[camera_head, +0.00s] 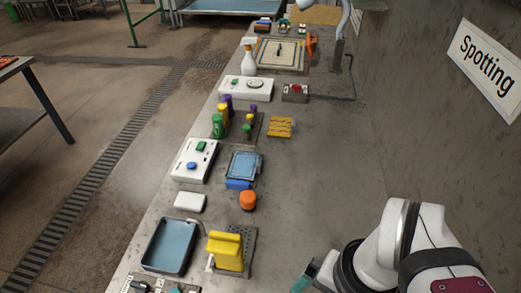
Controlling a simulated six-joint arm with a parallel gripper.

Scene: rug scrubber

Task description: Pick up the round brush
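A small round orange piece (248,200) sits on the grey work table (318,175), right of centre-front; it may be the round brush, but its bristles cannot be made out. My arm is at the lower right, white with black joints, and the orange piece lies up and to the left of it. A teal-edged part (305,278) shows beside my arm at the bottom edge; I cannot tell what it is. My gripper's fingers are not seen.
A wall bounds the right; the table's right half is clear.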

